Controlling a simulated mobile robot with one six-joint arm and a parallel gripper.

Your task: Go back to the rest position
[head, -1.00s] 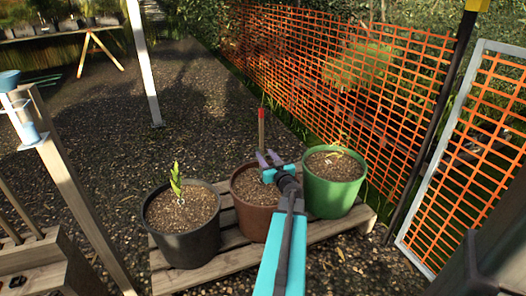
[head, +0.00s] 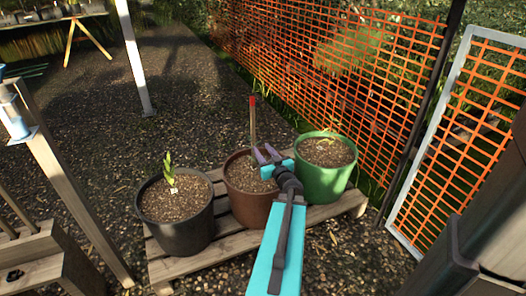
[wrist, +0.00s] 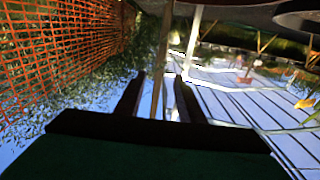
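My gripper (head: 264,154) is at the end of my turquoise arm, over the brown pot (head: 238,196). Its two purple fingers are spread apart with nothing held between them. In the wrist view the dark fingers (wrist: 159,98) also stand apart. A wooden stake with a red top (head: 252,122) stands upright in the brown pot, just beyond and left of the fingertips. In the wrist view a wooden stake (wrist: 164,55) shows beyond the gap between the fingers. My gripper hides part of the brown pot's soil.
A black pot with a green shoot (head: 180,236) and a green pot with a seedling (head: 322,183) flank the brown pot on a wooden pallet (head: 225,244). Orange mesh fencing (head: 330,75) runs behind at right. A wooden post (head: 75,190) stands at left. Gravel beyond the pallet is clear.

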